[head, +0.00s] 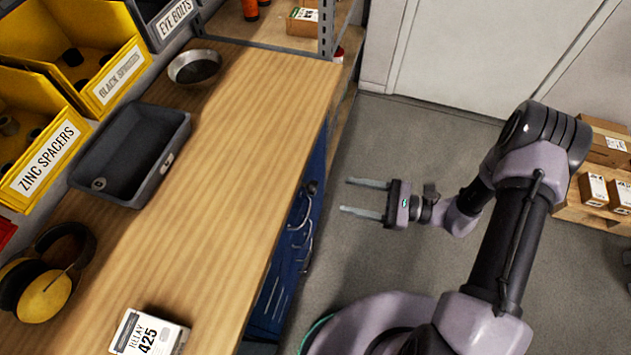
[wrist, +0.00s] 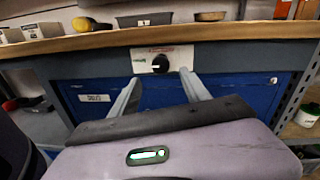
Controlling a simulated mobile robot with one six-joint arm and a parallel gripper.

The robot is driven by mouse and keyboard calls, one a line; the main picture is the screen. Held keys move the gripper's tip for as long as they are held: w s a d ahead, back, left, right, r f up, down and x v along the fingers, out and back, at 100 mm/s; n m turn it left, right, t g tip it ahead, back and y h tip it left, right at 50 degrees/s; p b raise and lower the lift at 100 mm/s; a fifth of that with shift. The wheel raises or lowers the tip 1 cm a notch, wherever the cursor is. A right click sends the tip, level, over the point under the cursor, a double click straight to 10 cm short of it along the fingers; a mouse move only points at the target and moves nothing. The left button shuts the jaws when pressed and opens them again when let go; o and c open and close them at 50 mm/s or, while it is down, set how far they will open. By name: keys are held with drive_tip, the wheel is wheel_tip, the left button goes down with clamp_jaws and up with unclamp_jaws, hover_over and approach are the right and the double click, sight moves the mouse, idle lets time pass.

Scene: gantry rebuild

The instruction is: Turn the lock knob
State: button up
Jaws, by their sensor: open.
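The lock knob (wrist: 160,63) is a dark round knob on a white plate (wrist: 144,54) with a red label and a small green mark. The plate is on the front of the workbench, just under its wooden top. In the wrist view the knob sits between and beyond my gripper's fingertips (wrist: 160,78). In the head view my gripper (head: 345,195) is open and empty, its two fingers pointing left toward the bench front. A gap of floor shows between the fingertips and a dark knob-like part (head: 311,187) on the bench front.
Blue drawers (wrist: 235,90) lie below the knob, with a labelled drawer at left. The wooden benchtop (head: 225,180) carries a grey tray (head: 118,187), a metal bowl (head: 194,66), yellow earmuffs (head: 45,290) and a white box (head: 150,335). Boxes (head: 606,192) stand at right. Floor is clear around my gripper.

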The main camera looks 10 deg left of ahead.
sight(313, 188)
drive_tip(key=a+b, duration=0.1)
drive_tip(key=a, duration=0.9)
drive_tip(key=shift+a+b, duration=0.1)
drive_tip(key=shift+b, duration=0.25)
drive_tip(key=shift+w, duration=0.1)
clamp_jaws()
